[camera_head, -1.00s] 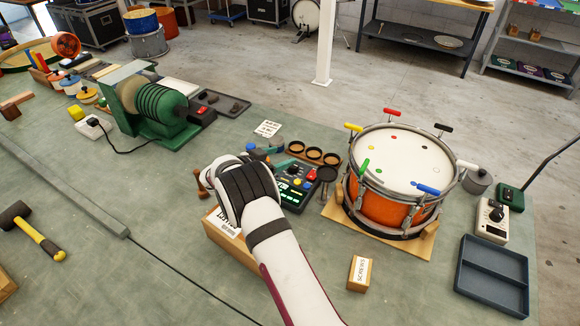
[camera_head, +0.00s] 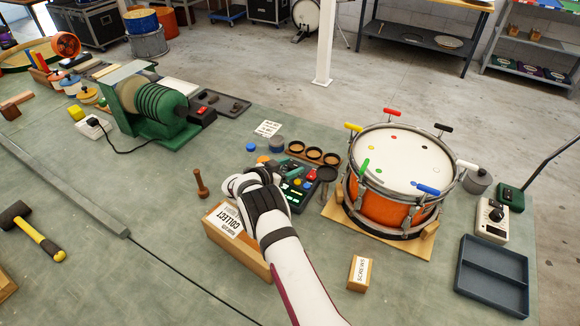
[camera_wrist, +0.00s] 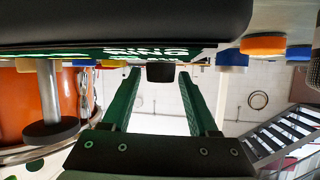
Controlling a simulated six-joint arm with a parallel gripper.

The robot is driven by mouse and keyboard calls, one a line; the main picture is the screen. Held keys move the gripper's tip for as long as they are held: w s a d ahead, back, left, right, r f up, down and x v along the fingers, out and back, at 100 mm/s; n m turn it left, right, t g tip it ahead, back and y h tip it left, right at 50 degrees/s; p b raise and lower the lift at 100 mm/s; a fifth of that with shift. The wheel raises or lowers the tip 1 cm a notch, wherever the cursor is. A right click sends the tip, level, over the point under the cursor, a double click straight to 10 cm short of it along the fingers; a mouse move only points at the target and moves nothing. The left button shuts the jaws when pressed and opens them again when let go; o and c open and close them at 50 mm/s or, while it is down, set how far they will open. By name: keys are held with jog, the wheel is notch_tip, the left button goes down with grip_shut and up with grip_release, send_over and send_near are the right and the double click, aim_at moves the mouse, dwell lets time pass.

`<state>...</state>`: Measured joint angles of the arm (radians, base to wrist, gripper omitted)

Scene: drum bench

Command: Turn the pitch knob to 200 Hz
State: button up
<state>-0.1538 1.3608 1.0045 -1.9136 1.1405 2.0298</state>
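The control box (camera_head: 300,192) with a lit green display, a red button and several coloured buttons sits mid-bench, partly covered by my wrist in the head view. In the wrist view its dark green panel (camera_wrist: 120,52) with white lettering shows upside down along the top. My gripper (camera_wrist: 160,74) has two green fingers standing apart. A black knob (camera_wrist: 160,72) shows in the gap between the fingertips; I cannot tell whether they touch it. The knob's pointer and the display's number cannot be read.
An orange drum (camera_head: 380,208) stands right of the box. A wooden peg (camera_head: 201,184) stands to the left, and round wooden cups (camera_head: 314,153) are behind.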

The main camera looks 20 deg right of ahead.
grip_shut()
jog(key=shift+n+y, duration=0.3)
jog(key=n+t+y, duration=0.2)
jog(key=shift+s+d+t, duration=0.2)
jog(key=shift+t, duration=0.1)
jog(key=shift+d+n+t+y, duration=0.1)
jog(key=shift+n+t+y, duration=0.9)
jog(key=shift+n+y, duration=0.55)
jog(key=shift+n, duration=0.25)
jog(key=shift+o, duration=1.4)
grip_release()
